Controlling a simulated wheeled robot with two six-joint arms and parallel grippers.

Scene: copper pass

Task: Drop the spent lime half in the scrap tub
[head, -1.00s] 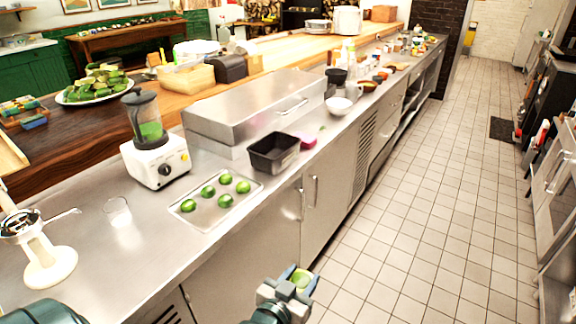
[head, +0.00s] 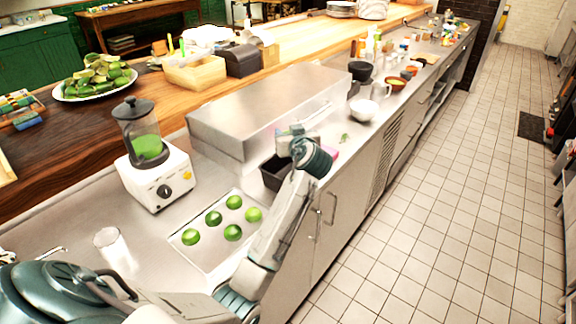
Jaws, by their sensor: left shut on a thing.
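My left gripper (head: 292,132) is above the back part of the dark tub (head: 271,180), in front of the steel box. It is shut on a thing. That thing was the green lime half a second ago, and my gripper and wrist now hide it. The tub, which looks like the scrap tub, stands on the steel counter. My left forearm covers its right side, and its inside is mostly hidden. I cannot tell the exact height of the gripper over the tub. My right gripper is not in view.
A blender (head: 157,170) and a clear cup (head: 113,245) stand further left. The steel box (head: 255,112) rises behind the tub. A pink item (head: 331,154) and white bowl (head: 364,110) are to the right.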

